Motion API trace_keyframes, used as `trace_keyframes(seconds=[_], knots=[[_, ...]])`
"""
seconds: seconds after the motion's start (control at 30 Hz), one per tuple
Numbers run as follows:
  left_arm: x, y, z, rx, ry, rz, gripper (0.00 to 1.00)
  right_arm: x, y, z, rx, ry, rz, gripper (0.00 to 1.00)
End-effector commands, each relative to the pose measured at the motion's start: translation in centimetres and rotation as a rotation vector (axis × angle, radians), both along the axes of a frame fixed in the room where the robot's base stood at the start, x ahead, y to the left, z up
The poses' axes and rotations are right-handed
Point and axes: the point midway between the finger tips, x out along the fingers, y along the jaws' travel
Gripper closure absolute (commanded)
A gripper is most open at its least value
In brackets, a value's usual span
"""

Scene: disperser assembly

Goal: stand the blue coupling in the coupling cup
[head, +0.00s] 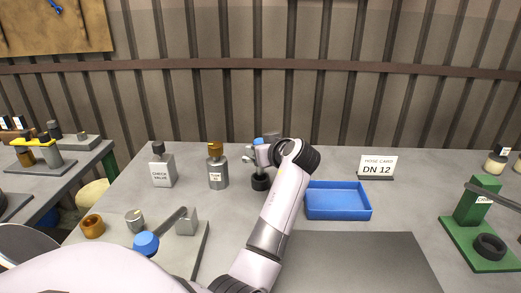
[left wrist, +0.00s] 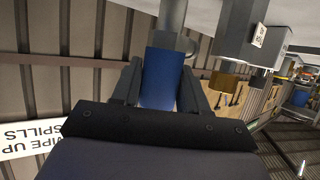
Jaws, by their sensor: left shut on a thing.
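The blue coupling (head: 258,141) is upright, with a blue upper end and a grey lower part. In the left wrist view the blue part (left wrist: 162,78) sits between both fingers, and its grey part runs out of the top of the picture. My left gripper (head: 262,150) is shut on it; it also shows in the left wrist view (left wrist: 160,92). A dark round cup (head: 260,183) stands on the table directly below the coupling. The grey end appears to meet the cup's top, but I cannot tell how deep it sits. My right gripper is not in view.
A grey bottle with a brown cap (head: 217,172) and the check valve block (head: 162,171) stand to the left. A blue tray (head: 338,202) lies to the right. A blue-ended lever (head: 147,243) is at front left, and a green stand (head: 470,215) at the far right.

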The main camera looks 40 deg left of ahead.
Motion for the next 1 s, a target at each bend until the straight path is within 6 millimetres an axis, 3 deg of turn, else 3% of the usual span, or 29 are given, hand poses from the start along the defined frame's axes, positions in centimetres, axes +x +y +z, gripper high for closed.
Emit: trace_keyframes(seconds=[1.0], knots=[[0.0, 0.0, -2.2, 0.002, -0.003, 0.001, 1.00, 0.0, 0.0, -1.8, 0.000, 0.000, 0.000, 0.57]])
